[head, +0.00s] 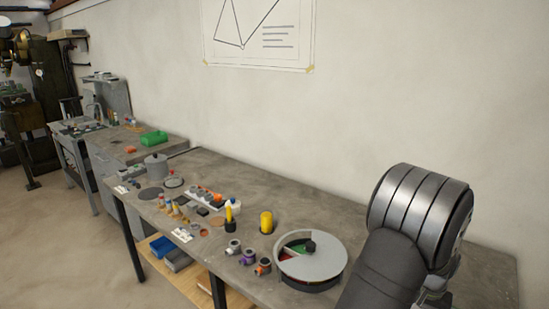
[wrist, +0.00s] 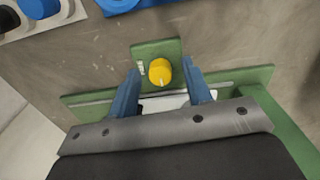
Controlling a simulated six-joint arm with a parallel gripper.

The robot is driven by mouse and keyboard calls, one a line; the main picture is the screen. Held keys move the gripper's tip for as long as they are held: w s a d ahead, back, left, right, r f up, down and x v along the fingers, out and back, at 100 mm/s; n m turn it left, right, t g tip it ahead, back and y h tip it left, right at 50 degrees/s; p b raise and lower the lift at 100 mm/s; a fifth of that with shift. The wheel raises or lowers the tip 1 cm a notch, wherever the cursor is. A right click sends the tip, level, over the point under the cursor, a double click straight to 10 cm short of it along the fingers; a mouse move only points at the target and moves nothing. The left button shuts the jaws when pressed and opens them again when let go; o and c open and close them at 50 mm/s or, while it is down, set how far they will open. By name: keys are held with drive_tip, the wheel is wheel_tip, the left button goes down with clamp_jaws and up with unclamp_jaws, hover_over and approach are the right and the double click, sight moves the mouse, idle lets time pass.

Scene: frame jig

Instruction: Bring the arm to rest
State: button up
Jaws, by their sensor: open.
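In the wrist view my gripper (wrist: 163,92) shows two blue fingers spread apart, with nothing held between them. A yellow round knob (wrist: 160,72) on a green plate (wrist: 148,50) lies between and just beyond the fingertips in the picture. Whether the fingers touch anything there I cannot tell. Green bars (wrist: 246,78) of a frame extend to both sides, partly hidden by my gripper, and a white strip shows below the knob. In the head view my arm (head: 420,215) is at the right and the gripper itself is hidden.
A round grey tray (head: 318,268) with a dark knob stands left of my arm on the workbench (head: 240,180). Yellow pieces (head: 266,222), small parts and a grey pot (head: 156,167) stand further left.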

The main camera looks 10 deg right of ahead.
drive_tip(key=m, duration=0.6)
drive_tip(key=shift+m, duration=0.3)
drive_tip(key=shift+r, duration=0.95)
drive_tip(key=shift+f, duration=0.1)
drive_tip(key=shift+a+f, duration=0.1)
drive_tip(key=shift+f, duration=0.8)
drive_tip(key=n, duration=0.4)
drive_tip(key=shift+r, duration=0.1)
drive_tip(key=shift+n, duration=2.2)
